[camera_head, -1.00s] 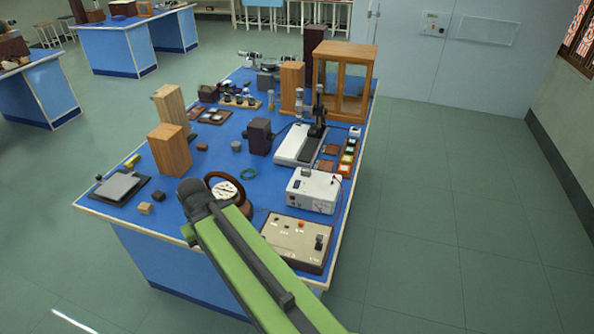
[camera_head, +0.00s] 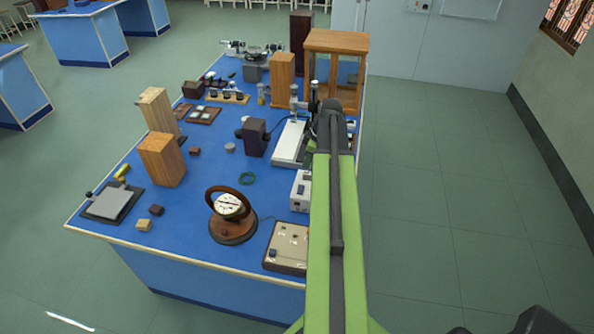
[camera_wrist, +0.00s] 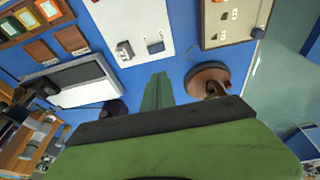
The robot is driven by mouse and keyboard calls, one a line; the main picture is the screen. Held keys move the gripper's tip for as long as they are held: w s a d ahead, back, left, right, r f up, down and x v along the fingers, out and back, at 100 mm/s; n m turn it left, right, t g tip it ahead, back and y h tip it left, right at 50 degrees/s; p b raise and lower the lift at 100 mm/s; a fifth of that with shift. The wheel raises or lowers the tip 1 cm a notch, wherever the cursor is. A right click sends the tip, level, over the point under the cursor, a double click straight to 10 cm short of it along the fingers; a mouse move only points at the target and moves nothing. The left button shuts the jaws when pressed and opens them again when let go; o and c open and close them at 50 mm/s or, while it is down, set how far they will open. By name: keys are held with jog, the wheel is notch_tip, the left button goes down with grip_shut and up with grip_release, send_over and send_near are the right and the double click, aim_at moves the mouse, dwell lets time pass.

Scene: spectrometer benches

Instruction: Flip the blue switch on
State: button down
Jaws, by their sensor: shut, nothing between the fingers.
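A white box (camera_head: 299,191) stands on the blue bench, partly hidden behind my arm in the head view. In the wrist view the white box (camera_wrist: 138,18) carries a small blue rectangular part (camera_wrist: 155,46), which looks like the blue switch, and a grey-and-black part (camera_wrist: 124,51) beside it. I cannot tell the switch's position. My gripper (camera_wrist: 158,77) shows green fingers, closed together and empty, pointing towards the white box, apparently apart from it. In the head view my arm hides the fingers.
A beige panel (camera_head: 283,247) with knobs and a round dial instrument (camera_head: 229,205) stand near the front edge. A dark block (camera_head: 256,138) and a glazed wooden cabinet (camera_head: 346,70) stand farther back. Open floor (camera_head: 433,200) lies right of the bench.

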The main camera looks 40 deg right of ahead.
jog(key=shift+s+d+r, duration=0.2)
jog(key=shift+d, duration=0.4)
jog(key=b, duration=1.4)
send_near(300, 187)
jog(key=x, duration=0.6)
jog(key=shift+f, duration=0.3)
jog(key=shift+r, duration=0.1)
